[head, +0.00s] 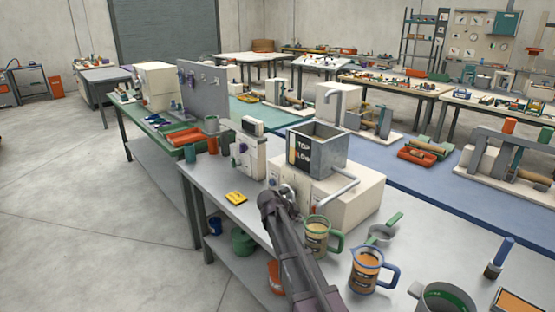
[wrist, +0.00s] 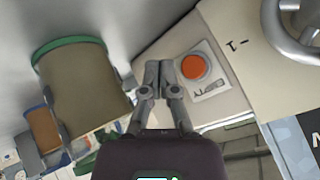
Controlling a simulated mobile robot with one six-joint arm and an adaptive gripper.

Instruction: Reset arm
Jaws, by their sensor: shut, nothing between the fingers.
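My gripper (wrist: 158,68) is shut and empty in the wrist view, its two fingertips together. An orange round button (wrist: 193,67) on a white plate sits just right of the fingertips, with a small gap in the picture; I cannot tell the distance in depth. In the head view my dark arm reaches from the bottom up to the cream machine (head: 343,205), and the gripper (head: 284,188) is close to its front left side, small and partly hidden. The machine carries a grey tank (head: 330,160) with a level label.
A green-handled jug (head: 316,240) and a blue-handled jug (head: 366,270) stand right of my arm on the grey bench. A metal pipe (wrist: 288,30) is at the wrist view's upper right. Open floor lies left.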

